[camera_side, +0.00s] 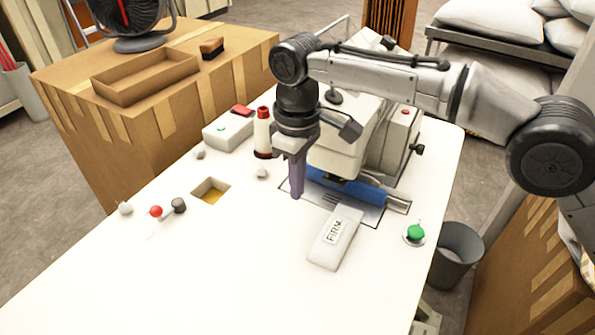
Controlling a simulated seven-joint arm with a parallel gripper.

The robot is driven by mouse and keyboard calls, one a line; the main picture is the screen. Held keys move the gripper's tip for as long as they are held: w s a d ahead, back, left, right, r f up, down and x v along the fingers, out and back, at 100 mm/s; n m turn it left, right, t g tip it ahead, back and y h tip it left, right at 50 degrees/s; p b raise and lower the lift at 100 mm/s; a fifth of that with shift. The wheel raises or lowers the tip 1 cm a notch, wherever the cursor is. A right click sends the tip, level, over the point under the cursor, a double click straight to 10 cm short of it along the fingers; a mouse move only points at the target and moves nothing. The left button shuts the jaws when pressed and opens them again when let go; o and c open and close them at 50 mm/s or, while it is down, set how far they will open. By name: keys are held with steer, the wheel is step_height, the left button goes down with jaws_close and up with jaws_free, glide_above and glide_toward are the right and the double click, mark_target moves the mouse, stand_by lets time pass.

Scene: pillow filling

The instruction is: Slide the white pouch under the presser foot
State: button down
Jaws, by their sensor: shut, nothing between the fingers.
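The white pouch (346,226), marked "FIRM", lies flat on the white table in front of the sewing machine. Its far end reaches the edge of the machine's dark-outlined plate. The white sewing machine (340,140) stands behind it, with a blue strip (350,190) along its base. The presser foot is too small and too covered to make out clearly. My gripper (297,196) points down at the left end of the plate, left of the pouch and apart from it. Its fingers are shut and look empty.
A square hole (211,191) is cut in the table to the left. A red-topped thread cone (263,133) and a white box (229,130) stand behind it. A green button (414,232) sits at the right edge. The table's front left is clear.

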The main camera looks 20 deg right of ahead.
step_height(320, 180, up, 2)
steer(key=n, duration=0.2)
glide_above(364, 249)
steer(key=s+d, duration=0.1)
steer(key=d, duration=0.1)
steer(key=f, duration=0.9)
steer(key=shift+s+f, duration=0.2)
steer(key=shift+f, duration=0.2)
steer(key=shift+w+a, duration=0.7)
steer(key=shift+a, duration=0.25)
steer(key=shift+w+a, duration=0.45)
steer(key=shift+a, duration=0.25)
